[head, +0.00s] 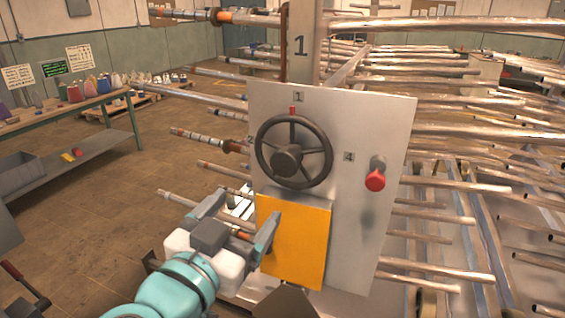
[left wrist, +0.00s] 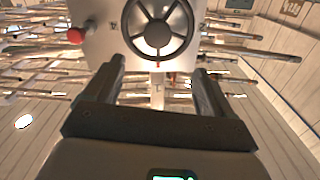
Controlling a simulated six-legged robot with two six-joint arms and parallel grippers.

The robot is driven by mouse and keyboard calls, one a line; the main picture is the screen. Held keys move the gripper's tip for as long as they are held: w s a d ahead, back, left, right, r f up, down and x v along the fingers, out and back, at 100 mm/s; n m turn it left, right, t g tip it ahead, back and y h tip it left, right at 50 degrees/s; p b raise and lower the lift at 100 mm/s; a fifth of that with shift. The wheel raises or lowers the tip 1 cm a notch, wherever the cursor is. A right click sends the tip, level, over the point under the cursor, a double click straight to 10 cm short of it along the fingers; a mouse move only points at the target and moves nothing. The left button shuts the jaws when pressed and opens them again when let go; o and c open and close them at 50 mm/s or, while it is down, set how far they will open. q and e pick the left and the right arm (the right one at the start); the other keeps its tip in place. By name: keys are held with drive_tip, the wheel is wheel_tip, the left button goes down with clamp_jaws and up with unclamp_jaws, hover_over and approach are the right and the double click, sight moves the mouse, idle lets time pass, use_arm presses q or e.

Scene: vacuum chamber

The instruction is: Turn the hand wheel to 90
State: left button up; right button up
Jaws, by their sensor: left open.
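The black hand wheel (head: 287,160) is mounted on a pale grey upright panel (head: 350,120). It has a round hub and several spokes, and a red mark (head: 292,110) shows at its top rim, beneath the label 1. The wheel also appears upside down at the top of the left wrist view (left wrist: 158,34). My left gripper (head: 244,214) is open and empty, below and left of the wheel, in front of the panel's lower part. In the left wrist view its two fingers (left wrist: 161,75) are spread, apart from the wheel. My right gripper does not show.
A red knob (head: 375,181) sticks out right of the wheel, near the label 4. A yellow-orange plate (head: 300,245) is below the wheel, close to my left gripper. Many metal tubes (head: 460,187) stand out behind and beside the panel. A workbench (head: 70,110) is at the left.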

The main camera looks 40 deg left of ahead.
use_arm(q)
drive_tip(key=p, duration=0.2)
approach(283, 168)
drive_tip(key=x, duration=1)
drive_tip(key=shift+w+a+b, duration=0.1)
drive_tip(key=shift+a+b, duration=0.1)
drive_tip(key=shift+b, duration=0.2)
drive_tip(key=shift+w+d, duration=0.1)
drive_tip(key=shift+w, duration=0.35)
drive_tip(key=shift+s, duration=0.1)
drive_tip(key=c, duration=1.4)
drive_tip(key=shift+c, duration=0.2)
